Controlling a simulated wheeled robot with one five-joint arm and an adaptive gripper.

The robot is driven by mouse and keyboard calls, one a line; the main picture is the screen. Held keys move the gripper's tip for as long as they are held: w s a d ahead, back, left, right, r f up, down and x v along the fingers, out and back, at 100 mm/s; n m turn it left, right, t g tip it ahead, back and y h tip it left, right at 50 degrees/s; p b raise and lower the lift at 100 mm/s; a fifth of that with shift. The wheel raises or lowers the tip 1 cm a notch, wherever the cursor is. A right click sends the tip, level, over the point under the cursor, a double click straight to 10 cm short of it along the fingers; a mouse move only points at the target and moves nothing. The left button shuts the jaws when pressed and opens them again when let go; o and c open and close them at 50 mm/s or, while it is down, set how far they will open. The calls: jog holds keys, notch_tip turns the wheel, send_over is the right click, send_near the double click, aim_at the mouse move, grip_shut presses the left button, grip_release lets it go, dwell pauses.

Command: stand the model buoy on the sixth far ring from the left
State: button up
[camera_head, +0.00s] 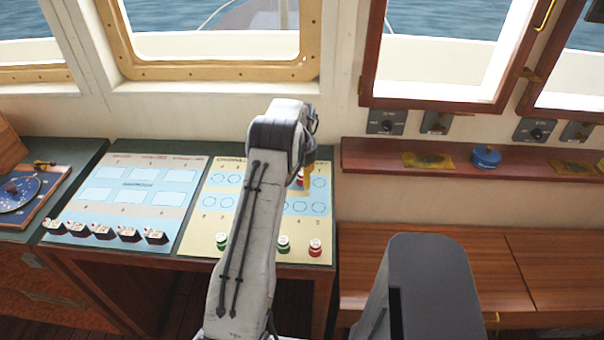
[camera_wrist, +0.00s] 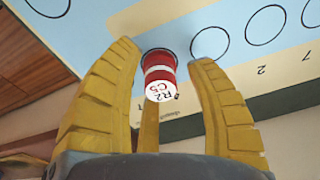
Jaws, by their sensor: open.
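A red and white model buoy (camera_wrist: 159,76), its top marked "R2 C5", shows between the fingers in the wrist view. Its far end meets the pale blue ring band of the chart board, beside an empty ring (camera_wrist: 209,43). My gripper (camera_wrist: 178,100) is open, with yellow fingers to either side of the buoy and gaps between. In the head view the buoy (camera_head: 300,181) is mostly hidden by my gripper (camera_head: 307,172), over the right part of the far ring row. My arm covers the middle rings, so I cannot count which ring it is at.
Two green buoys (camera_head: 283,243) (camera_head: 221,241) and another red one (camera_head: 315,247) stand along the board's (camera_head: 262,231) near edge. Several dark and white blocks (camera_head: 103,231) line the left board. A shelf (camera_head: 380,156) with a blue round object (camera_head: 486,157) is at right.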

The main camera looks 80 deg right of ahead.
aim_at(301, 175)
jog(key=r, duration=0.2)
jog(key=r+b, duration=0.1)
jog(key=r, duration=0.2)
jog(key=a+r, duration=0.1)
jog(key=r, duration=0.1)
jog(key=shift+r, duration=0.35)
jog(key=shift+r+b, duration=0.3)
jog(key=shift+b, duration=0.6)
jog(key=shift+w+a+r+b, duration=0.15)
jog(key=shift+r+b, duration=0.2)
jog(key=shift+r, duration=0.65)
jog(key=shift+a+r+b, duration=0.1)
jog(key=shift+r+b, duration=0.25)
jog(key=shift+r, duration=0.65)
